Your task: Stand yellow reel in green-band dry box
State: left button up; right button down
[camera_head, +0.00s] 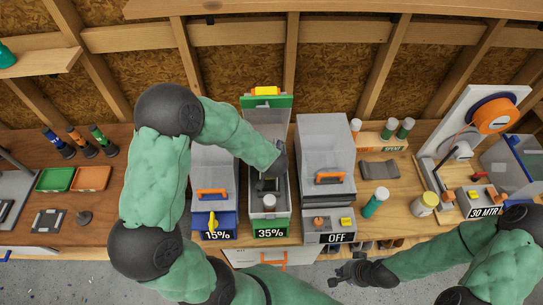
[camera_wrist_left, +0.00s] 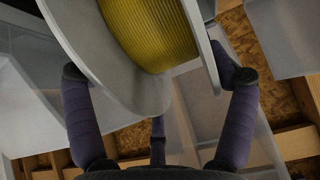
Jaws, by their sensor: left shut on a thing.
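The green-band dry box (camera_head: 282,222) stands in the middle of the bench with a 35% display on its front. Its green-edged lid (camera_head: 265,102) is raised at the back. My left gripper (camera_head: 268,184) is down inside the box opening. In the head view I cannot make out the reel under my arm. My right gripper (camera_head: 345,275) looks open and empty, in front of the bench edge.
A closed blue-band box (camera_head: 214,170) stands close on the left, a grey box marked OFF (camera_head: 325,150) close on the right. A small white canister (camera_head: 269,202) is at the front of the green-band box. Green (camera_head: 55,180) and orange trays (camera_head: 91,179) lie left.

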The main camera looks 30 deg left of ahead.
pick_arm(q)
jog(key=shift+f+b, duration=0.45)
jog(key=shift+f, duration=0.35)
jog(key=o, duration=1.5)
jog(key=shift+s+d+r, duration=0.1)
jog(key=shift+r, duration=0.15)
jog(key=v, duration=1.1)
jog(key=shift+s, duration=0.2)
jog(key=shift+r, duration=0.1)
